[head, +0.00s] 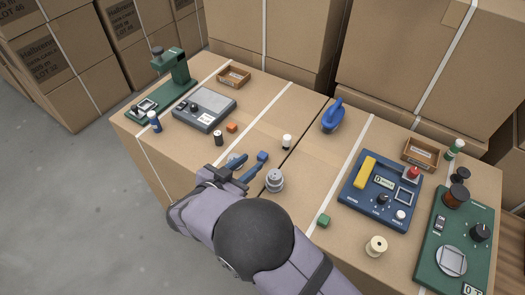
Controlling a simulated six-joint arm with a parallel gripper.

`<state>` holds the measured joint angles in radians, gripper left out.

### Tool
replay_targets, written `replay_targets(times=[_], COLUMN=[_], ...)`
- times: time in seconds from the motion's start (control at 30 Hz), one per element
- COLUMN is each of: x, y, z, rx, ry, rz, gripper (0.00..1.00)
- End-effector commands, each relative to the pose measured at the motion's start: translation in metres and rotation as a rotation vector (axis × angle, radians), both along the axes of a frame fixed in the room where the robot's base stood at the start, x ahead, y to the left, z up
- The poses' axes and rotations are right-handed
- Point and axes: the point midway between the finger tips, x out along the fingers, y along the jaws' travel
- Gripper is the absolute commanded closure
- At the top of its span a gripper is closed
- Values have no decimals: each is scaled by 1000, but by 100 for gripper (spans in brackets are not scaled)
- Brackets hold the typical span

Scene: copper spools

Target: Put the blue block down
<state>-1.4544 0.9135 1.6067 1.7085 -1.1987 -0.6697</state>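The small blue block (262,156) is in the middle of the head view, at the tips of my gripper. My gripper (254,160) has two blue fingers that stand apart, with cardboard-brown surface showing between them. The block is by the tip of the right finger, and a gap shows between it and the left finger. I cannot tell whether the block touches the right finger or rests on the surface below. The arm hides part of the work surface nearer to me.
A grey metal weight (275,180) stands close right of my gripper, with a white-topped spool (287,142) beyond. An orange block (232,128) and dark spool (218,138) lie left. A green block (324,221) and blue device (381,190) are right.

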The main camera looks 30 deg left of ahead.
Motion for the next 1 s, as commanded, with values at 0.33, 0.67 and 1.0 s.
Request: replay_targets(times=[0.33,0.67,1.0], x=[14,25,58], y=[-1,0,1], z=[-5,-12,-33], rx=[-1,0,-1], ry=[14,14,14], rz=[-1,0,-1], gripper=[69,69,69])
